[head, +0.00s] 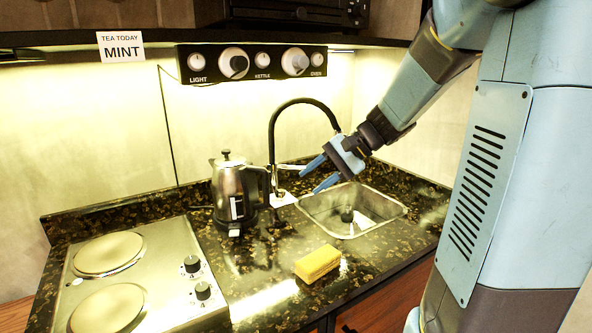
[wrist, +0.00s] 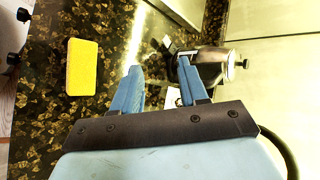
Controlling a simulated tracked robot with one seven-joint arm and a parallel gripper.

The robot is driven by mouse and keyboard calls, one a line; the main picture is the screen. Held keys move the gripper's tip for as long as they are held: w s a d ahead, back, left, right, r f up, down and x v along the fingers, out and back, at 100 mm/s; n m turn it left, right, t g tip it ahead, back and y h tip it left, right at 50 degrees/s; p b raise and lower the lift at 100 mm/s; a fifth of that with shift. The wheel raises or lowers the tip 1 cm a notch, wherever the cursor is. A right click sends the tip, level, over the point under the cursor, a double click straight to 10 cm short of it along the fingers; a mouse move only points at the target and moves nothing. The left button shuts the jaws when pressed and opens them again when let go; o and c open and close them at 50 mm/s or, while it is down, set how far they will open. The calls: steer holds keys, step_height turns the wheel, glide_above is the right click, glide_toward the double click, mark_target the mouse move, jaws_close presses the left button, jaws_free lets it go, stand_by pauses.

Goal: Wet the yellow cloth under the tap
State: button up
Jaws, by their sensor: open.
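The yellow cloth (head: 318,263) is a flat, folded-looking block on the dark speckled counter, in front of the sink. It also shows in the wrist view (wrist: 82,67), left of my fingers and apart from them. The tap (head: 271,138) is a tall black arched hose behind the sink; I see no water running. The steel sink (head: 397,212) is set into the counter at the right. My gripper (head: 309,183) is open and empty, its blue fingers pointing left over the sink's back left side, near the tap. The tap's spout end is partly hidden by my gripper.
A steel kettle (head: 229,188) stands left of the tap, close to my fingertips in the picture. A two-plate hob (head: 150,262) takes up the left counter. A knob panel (head: 252,63) hangs on the wall. The counter around the cloth is clear.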

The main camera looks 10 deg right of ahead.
steer(key=w+d+f+m+t+y, duration=0.1)
steer(key=w+d+f+m+t, duration=0.15)
steer(key=w, duration=0.35)
steer(key=w+d+f+m+t+y, duration=0.1)
steer(key=w+d+f+m+y, duration=0.15)
steer(key=w, duration=0.45)
steer(key=m+t+h, duration=0.2)
steer(key=m+t, duration=0.1)
steer(key=t, duration=0.1)
glide_toward(304, 168)
step_height(304, 168, down, 3)
steer(key=shift+y, duration=0.25)
steer(key=x, duration=0.4)
steer(key=r+x, duration=0.1)
steer(key=x, duration=0.3)
steer(key=r+x, duration=0.1)
steer(key=x, duration=0.3)
steer(key=shift+w+a+r, duration=0.15)
steer(key=shift+w+r, duration=0.05)
steer(key=shift+r, duration=0.05)
jaws_close()
